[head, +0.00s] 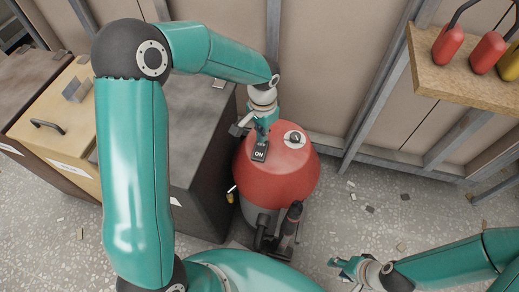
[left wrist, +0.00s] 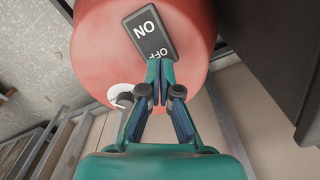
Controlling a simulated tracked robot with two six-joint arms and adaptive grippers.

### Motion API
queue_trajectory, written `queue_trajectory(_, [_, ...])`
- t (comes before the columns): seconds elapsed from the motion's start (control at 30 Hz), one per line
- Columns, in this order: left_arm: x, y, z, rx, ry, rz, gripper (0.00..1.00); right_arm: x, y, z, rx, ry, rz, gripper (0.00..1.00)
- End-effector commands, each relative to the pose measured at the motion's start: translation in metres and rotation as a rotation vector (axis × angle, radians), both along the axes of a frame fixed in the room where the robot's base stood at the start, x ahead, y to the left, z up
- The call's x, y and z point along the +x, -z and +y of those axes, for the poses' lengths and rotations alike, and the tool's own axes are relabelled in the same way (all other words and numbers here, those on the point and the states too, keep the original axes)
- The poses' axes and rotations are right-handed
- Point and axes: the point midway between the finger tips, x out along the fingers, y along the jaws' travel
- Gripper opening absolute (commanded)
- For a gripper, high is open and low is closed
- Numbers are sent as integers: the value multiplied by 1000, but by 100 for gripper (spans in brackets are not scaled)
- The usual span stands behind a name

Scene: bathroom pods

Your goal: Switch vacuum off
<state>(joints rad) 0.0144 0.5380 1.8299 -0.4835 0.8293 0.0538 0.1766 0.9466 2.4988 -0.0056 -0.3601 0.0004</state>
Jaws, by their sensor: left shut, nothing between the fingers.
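The vacuum (head: 277,175) is a red-topped drum on the floor, centre of the head view. Its black rocker switch (head: 260,152), marked ON and OFF, sits on the red top. In the left wrist view the switch (left wrist: 150,33) shows ON at the upper end and OFF nearest my fingers. My left gripper (left wrist: 158,68) is shut and empty, its fingertips at the OFF end of the switch; I cannot tell whether they touch it. In the head view the left gripper (head: 262,130) is just behind the switch. My right gripper (head: 343,268) is low at the right, apart from the vacuum, its fingers seemingly spread.
A round dial (head: 294,139) is on the vacuum's top. Dark and tan cabinets (head: 62,125) stand to the left. A wooden shelf (head: 455,80) with red and yellow items juts out at upper right. The speckled floor (head: 370,215) has scattered chips.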

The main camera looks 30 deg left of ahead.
Motion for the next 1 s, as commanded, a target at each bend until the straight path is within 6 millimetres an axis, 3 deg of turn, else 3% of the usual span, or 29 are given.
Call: queue_trajectory(1.0, [-1, 10, 1, 0, -2, 0, 0, 0, 8, 0, 0, 0, 0, 40])
